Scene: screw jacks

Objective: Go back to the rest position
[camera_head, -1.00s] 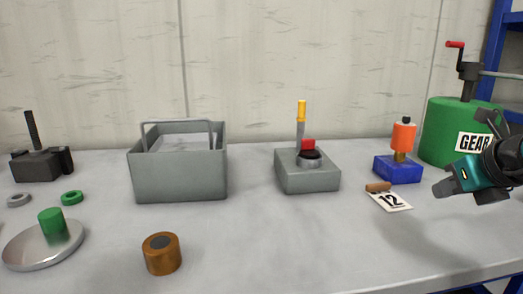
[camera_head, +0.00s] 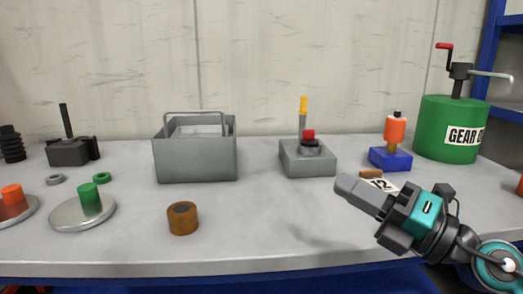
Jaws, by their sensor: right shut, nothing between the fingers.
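My right gripper (camera_head: 350,188) comes in from the lower right, above the front right part of the grey workbench (camera_head: 250,235). Its fingers are shut with nothing between them, and they point up and to the left. It hides part of a white number card (camera_head: 384,184), which lies by a small brown cylinder (camera_head: 371,173). My left gripper is out of the picture.
Along the bench stand a grey toolbox (camera_head: 195,158), a grey block with a red button (camera_head: 307,158), an orange-topped tool on a blue block (camera_head: 390,158) and a green gear oil drum (camera_head: 447,130). A brown cylinder (camera_head: 182,218) stands near the front. The front middle is clear.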

